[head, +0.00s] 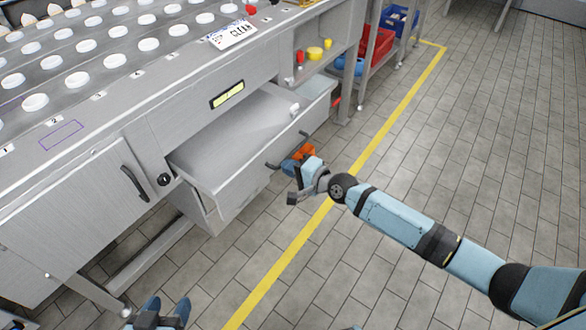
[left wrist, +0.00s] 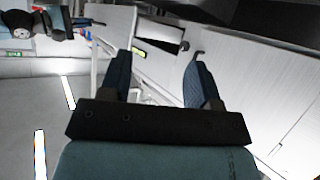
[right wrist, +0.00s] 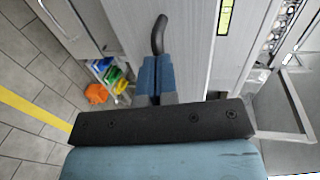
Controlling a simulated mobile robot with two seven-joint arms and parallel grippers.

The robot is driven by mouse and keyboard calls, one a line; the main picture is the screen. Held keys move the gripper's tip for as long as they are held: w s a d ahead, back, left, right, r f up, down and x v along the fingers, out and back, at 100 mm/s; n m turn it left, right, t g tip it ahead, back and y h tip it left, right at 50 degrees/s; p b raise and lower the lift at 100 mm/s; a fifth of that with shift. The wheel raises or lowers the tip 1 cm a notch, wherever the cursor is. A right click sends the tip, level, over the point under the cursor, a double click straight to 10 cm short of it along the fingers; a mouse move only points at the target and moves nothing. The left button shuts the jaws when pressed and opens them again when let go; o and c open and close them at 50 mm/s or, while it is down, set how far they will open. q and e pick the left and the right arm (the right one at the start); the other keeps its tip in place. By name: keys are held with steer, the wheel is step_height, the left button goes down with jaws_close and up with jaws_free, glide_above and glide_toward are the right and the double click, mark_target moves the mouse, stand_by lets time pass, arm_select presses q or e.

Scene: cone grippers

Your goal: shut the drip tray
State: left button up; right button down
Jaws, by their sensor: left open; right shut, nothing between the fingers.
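The drip tray (head: 238,190) is a grey metal drawer, pulled out of the steel counter in the head view. A dark bar handle (head: 303,133) is on its front, and the handle also shows in the right wrist view (right wrist: 159,33). My right gripper (head: 290,166) is at the tray front by the handle. Its blue fingers (right wrist: 155,76) are together with nothing between them, close to the handle; I cannot tell if they touch it. My left gripper (head: 165,312) is open and empty, low in front of the counter; its spread fingers show in the left wrist view (left wrist: 160,82).
A cupboard door with a dark handle (head: 134,184) is left of the tray. Red (head: 377,45) and blue (head: 399,20) bins stand on a rack behind right. A small orange shape (head: 304,151) shows by my right gripper. The tiled floor right of the yellow line is clear.

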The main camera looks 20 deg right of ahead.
steer(key=b, duration=0.2)
glide_toward(239, 150)
step_height(239, 150, up, 3)
steer(key=shift+f, duration=0.1)
steer(key=b+x, duration=0.1)
steer(key=x, duration=0.2)
steer(key=r+b+x, duration=0.1)
steer(key=b+x, duration=0.1)
steer(key=x, duration=0.1)
steer(key=b+x, duration=0.1)
steer(key=x, duration=0.2)
steer(key=shift+w+r, duration=0.15)
steer(key=shift+r, duration=0.2)
steer(key=shift+w+a+b, duration=0.25)
steer(key=shift+w+b, duration=0.05)
steer(key=shift+w+r, duration=0.1)
steer(key=shift+r, duration=0.3)
arm_select(q)
steer(key=w+d+r+t+h, duration=0.2)
steer(key=d+r+t+h, duration=0.1)
steer(key=r, duration=0.6)
steer(key=shift+d+r+t+h, duration=0.35)
steer(key=shift+d+t+h, duration=0.05)
steer(key=shift+d+t, duration=0.55)
